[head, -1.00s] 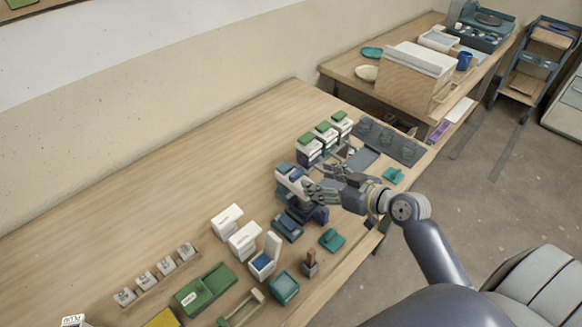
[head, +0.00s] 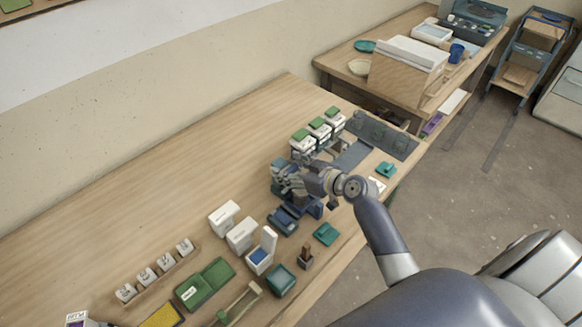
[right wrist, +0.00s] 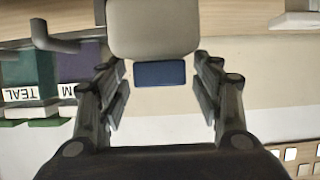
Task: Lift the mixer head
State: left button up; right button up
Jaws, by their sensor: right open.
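The mixer is a small dark blue machine (head: 312,207) on the long wooden table, mostly hidden behind my right gripper in the head view. My right gripper (head: 288,178) is at the mixer's upper part. In the right wrist view, a pale rounded block with a blue panel (right wrist: 160,73) lies ahead, apparently the mixer head. The open fingers (right wrist: 160,95) stand on either side of the blue panel, with visible gaps. I cannot tell whether they touch the mixer. My left gripper is not in view.
Several white containers with green lids (head: 319,128) stand just behind the mixer, beside a dark mat (head: 385,138). The table's back left is clear.

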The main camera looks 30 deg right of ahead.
jog(key=c, duration=0.4)
grip_shut()
notch_tip(320, 180, up, 6)
jog(key=p, duration=0.3)
jog(key=shift+r+p, duration=0.15)
jog(key=shift+p, duration=0.2)
jog(key=shift+r, duration=0.25)
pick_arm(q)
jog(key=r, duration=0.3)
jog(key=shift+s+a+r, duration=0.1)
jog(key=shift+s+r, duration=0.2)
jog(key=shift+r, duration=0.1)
pick_arm(e)
jog(key=shift+w, duration=0.1)
jog(key=shift+o, duration=2)
grip_release()
jog(key=shift+r, duration=0.1)
